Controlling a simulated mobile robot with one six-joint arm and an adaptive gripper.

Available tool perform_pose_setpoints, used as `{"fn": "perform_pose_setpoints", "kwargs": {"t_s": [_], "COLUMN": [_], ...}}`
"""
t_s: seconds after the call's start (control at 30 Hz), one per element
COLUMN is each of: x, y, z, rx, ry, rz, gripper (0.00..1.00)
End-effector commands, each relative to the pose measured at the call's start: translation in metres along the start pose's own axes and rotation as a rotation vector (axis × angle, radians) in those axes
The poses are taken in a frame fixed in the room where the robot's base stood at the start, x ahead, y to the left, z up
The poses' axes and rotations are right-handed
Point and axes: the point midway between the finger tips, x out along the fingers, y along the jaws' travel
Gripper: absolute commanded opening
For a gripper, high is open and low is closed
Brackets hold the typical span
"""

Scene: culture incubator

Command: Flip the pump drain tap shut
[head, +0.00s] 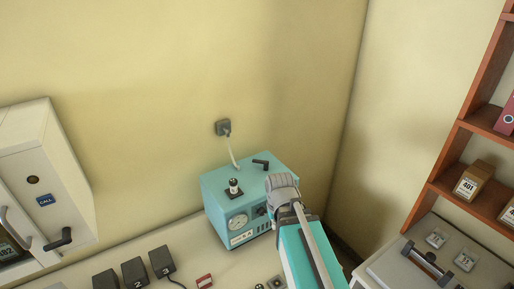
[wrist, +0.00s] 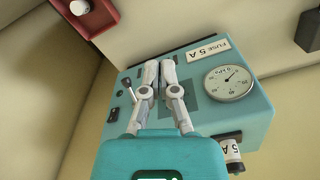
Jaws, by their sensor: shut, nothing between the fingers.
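The pump is a teal box (head: 225,197) on the bench against the back wall; its front fills the middle of the wrist view (wrist: 262,110). A small metal lever (wrist: 130,94) on the front, left of my fingers in the wrist view, looks like the drain tap; whether it is open or shut I cannot tell. My gripper (wrist: 168,68) is shut and empty in front of the pump face, its fingertips between the lever and the round gauge (wrist: 228,83). In the head view my arm hides the fingertips and part of the pump.
A fuse (head: 233,186) and a black handle (head: 262,164) stand on the pump's top. A cord runs to a wall socket (head: 223,127). Black numbered blocks (head: 133,272) stand left on the bench. A wooden shelf (head: 455,150) is at the right.

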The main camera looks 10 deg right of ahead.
Motion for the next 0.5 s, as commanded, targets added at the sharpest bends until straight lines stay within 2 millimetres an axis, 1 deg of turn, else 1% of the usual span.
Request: {"fn": "perform_pose_setpoints", "kwargs": {"t_s": [0.03,0.17,0.2,0.33,0.47,0.5], "x": [-0.018,-0.039,-0.045,-0.066,-0.087,-0.093], "y": [0.000,0.000,0.003,0.003,0.003,0.003], "z": [-0.003,-0.008,-0.011,-0.021,-0.039,-0.047], "rx": [0.001,0.004,0.008,0.016,0.033,0.042], "ry": [0.002,0.009,0.011,0.021,0.036,0.042], "rz": [0.000,0.001,0.002,0.005,0.010,0.012], "gripper": [0.00,0.00,0.00,0.00,0.00,0.00]}}
